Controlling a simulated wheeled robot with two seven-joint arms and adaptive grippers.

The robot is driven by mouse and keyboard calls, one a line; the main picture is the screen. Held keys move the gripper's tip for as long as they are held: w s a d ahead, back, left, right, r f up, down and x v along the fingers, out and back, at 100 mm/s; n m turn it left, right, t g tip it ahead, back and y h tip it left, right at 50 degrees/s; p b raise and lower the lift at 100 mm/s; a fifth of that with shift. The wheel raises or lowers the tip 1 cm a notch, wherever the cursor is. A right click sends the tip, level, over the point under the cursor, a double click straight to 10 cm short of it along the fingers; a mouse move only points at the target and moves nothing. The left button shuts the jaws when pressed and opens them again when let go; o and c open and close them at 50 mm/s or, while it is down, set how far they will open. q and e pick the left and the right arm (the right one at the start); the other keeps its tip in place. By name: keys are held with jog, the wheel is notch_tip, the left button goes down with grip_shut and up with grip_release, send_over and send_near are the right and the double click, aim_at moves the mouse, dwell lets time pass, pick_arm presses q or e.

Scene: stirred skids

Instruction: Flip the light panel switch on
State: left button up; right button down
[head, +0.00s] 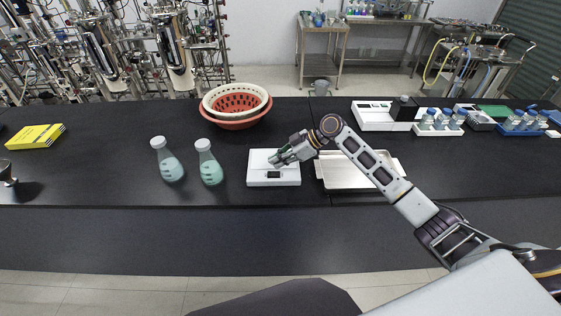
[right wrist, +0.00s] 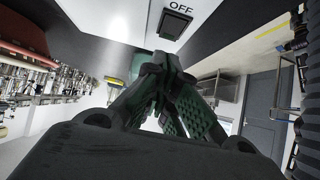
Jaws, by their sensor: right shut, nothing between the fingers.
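The light panel (head: 262,171) is a flat white box lying on the black bench in the middle of the head view. Its dark switch (head: 274,175) sits near the front edge. In the right wrist view the black switch (right wrist: 174,23) shows with the word OFF beside it. My right gripper (head: 279,159) is shut and empty, over the panel's right part, behind the switch. In the right wrist view its green-padded fingers (right wrist: 165,95) are together near the panel; I cannot tell whether they touch it. My left gripper is not in view.
A metal tray (head: 349,184) lies right of the panel, partly under my right arm. Two stoppered flasks (head: 209,165) (head: 168,162) stand to the left. Nested baskets (head: 236,123) are behind. A white device (head: 373,118) and bottle racks (head: 438,128) stand at the right. The bench front is clear.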

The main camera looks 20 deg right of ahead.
jog(key=shift+a+r, duration=0.1)
jog(key=shift+r, duration=0.3)
jog(key=shift+d+r, duration=0.15)
jog(key=shift+d, duration=0.05)
pick_arm(q)
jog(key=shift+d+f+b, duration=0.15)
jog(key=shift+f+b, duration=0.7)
jog(key=shift+b, duration=0.1)
pick_arm(e)
jog(key=v, duration=0.9)
jog(key=shift+s+d, duration=0.2)
jog(key=shift+d, duration=0.05)
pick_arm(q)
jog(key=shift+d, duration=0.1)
pick_arm(e)
jog(key=shift+r, duration=0.1)
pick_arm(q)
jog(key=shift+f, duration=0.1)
